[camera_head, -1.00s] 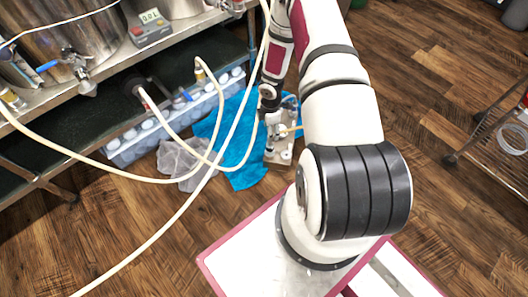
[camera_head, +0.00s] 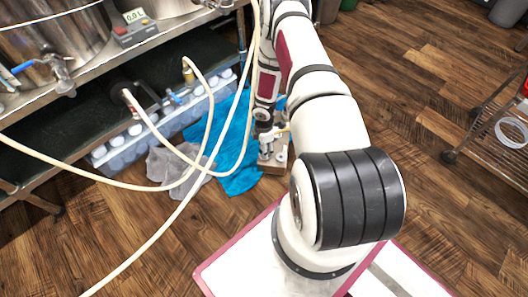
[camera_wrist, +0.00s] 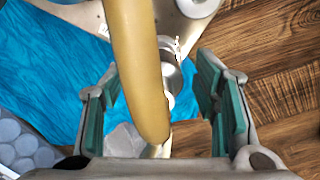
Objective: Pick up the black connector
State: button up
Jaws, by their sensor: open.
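I cannot clearly make out a black connector. A dark round fitting (camera_head: 130,86) at a hose end under the bench may be it, but I cannot tell. A grey metal fitting (camera_wrist: 170,72) shows behind the hose.
Pale hoses (camera_head: 205,125) loop near my arm. A bench with steel vessels (camera_head: 55,45) stands left. A wire rack (camera_head: 495,125) stands right. Floor between is clear.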

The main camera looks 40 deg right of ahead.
notch_tip(320, 180, down, 2)
jog(key=shift+f+b, duration=0.1)
jog(key=shift+b, duration=0.25)
grip_shut()
jog(key=shift+r, duration=0.2)
notch_tip(320, 180, up, 3)
jog(key=shift+r+p, duration=0.1)
jog(key=shift+p, duration=1.05)
jog(key=shift+s+a+r, duration=0.1)
jog(key=shift+s+r, duration=0.1)
jog(key=shift+s, duration=0.05)
jog(key=s+r+p, duration=0.1)
jog(key=s+p, duration=0.3)
jog(key=s, duration=1.1)
jog(key=shift+s+d+p, duration=0.25)
jog(key=shift+s+p, duration=0.05)
jog(key=shift+p, duration=0.05)
jog(key=shift+r, duration=0.15)
jog(key=shift+r+p, duration=1.9)
jog(key=shift+r, duration=0.3)
